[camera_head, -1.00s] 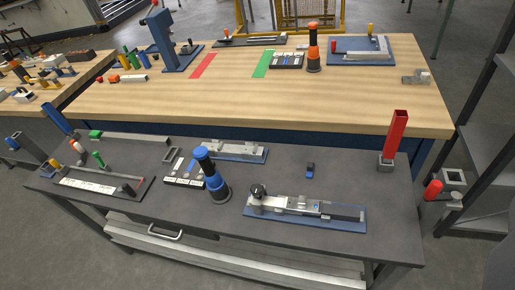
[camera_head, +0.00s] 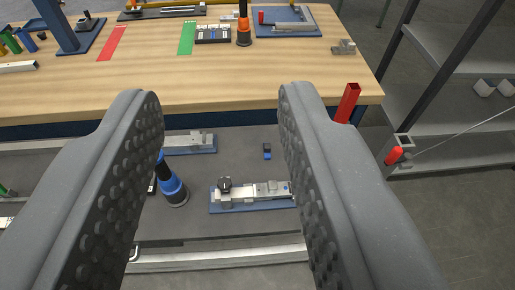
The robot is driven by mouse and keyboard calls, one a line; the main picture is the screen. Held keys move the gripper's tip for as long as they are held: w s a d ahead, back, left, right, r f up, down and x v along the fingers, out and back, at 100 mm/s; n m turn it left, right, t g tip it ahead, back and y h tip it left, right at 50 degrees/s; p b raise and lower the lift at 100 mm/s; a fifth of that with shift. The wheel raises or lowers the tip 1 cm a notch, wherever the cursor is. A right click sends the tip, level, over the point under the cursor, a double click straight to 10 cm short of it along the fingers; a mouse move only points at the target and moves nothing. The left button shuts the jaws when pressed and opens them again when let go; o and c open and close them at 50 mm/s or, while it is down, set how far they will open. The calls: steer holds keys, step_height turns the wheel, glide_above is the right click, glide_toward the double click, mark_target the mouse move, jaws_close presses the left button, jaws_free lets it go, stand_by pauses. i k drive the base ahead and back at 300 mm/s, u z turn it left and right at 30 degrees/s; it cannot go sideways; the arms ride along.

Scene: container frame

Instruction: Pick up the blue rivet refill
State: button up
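A small blue and black block (camera_head: 267,151) lies alone on the dark grey table (camera_head: 240,165), right of centre. It looks like the blue rivet refill, but it is too small to be sure. My gripper (camera_head: 218,95) is open, with its two large grey studded fingers wide apart in the foreground. The block shows between the fingers, close to the right finger's inner edge, and well beyond them. Nothing is held. The fingers hide the left part and the right end of the grey table.
A blue and black upright tool (camera_head: 172,185) stands left of a metal fixture on a blue plate (camera_head: 250,193). Another fixture (camera_head: 190,142) lies behind. A red upright tube (camera_head: 348,103) stands at the right. The wooden bench (camera_head: 220,75) is behind; bare table surrounds the block.

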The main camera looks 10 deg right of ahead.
mark_target(266, 146)
steer(key=u, duration=0.1)
steer(key=i, duration=1)
steer(key=z, duration=0.05)
